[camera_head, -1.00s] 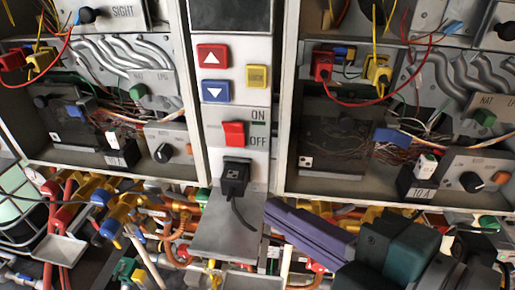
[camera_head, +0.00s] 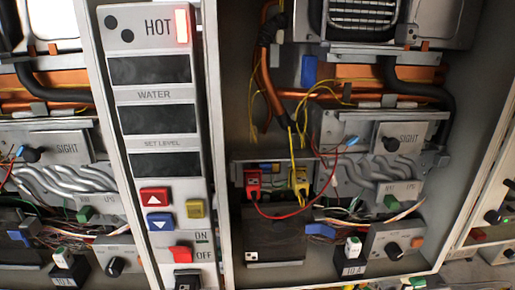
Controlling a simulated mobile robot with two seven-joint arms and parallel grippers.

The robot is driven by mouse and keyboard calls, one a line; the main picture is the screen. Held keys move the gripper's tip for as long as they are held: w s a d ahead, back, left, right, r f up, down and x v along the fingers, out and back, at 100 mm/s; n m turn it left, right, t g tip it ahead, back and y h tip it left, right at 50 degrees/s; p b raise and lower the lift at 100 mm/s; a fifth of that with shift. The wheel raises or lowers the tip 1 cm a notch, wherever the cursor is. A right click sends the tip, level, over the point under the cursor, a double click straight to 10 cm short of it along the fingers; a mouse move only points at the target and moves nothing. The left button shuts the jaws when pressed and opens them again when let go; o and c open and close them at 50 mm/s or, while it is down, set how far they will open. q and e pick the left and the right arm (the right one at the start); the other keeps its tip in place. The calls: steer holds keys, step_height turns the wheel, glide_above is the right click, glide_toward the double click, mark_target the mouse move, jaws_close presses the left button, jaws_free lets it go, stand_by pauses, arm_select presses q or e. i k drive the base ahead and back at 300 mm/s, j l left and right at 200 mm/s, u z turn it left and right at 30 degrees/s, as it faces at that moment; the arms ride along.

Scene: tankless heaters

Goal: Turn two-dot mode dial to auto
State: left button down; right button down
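The narrow control column (camera_head: 158,95) has two black dots at its top left beside the word HOT and a lit red-white light. Several round dials show in the heater bays on both sides. One black dial (camera_head: 393,251) with a pale pointer sits on a light panel at the lower right; another (camera_head: 115,266) sits at the lower left. Black SIGHT knobs are at the right (camera_head: 393,144) and left (camera_head: 31,154). The word AUTO is not legible on any of them, so I cannot tell which is the mode dial. Neither of my grippers is in view.
The column has a red up button (camera_head: 155,197), a blue down button (camera_head: 160,222), a yellow button (camera_head: 195,208) and a red ON/OFF switch (camera_head: 180,253). Loose red and yellow wires hang there.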

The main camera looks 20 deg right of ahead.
mark_target(394, 250)
steer(key=z, duration=1.45)
